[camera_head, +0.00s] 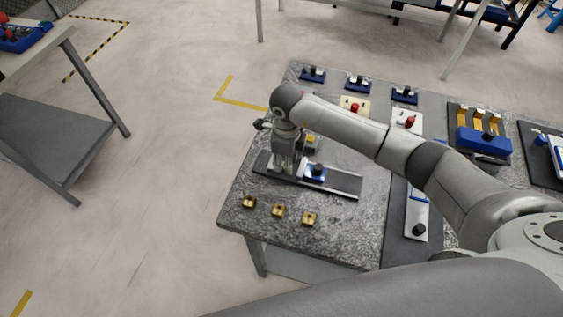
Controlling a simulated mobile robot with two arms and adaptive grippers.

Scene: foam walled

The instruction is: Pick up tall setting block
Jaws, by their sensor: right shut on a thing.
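My right gripper (284,170) points down over the left part of a long dark tray (345,183) on the grey stone-topped table. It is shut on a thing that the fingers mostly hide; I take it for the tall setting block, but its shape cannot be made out. Just right of the fingers, on the tray, is a blue and white piece with a black knob (316,171). My left gripper is not in view.
Small brass blocks (278,210) lie in a row along the front of the stone table (338,235). Fixtures with black knobs (358,83) stand at the back. A blue fixture (484,143) is at the right. Another table (50,140) stands left across open floor.

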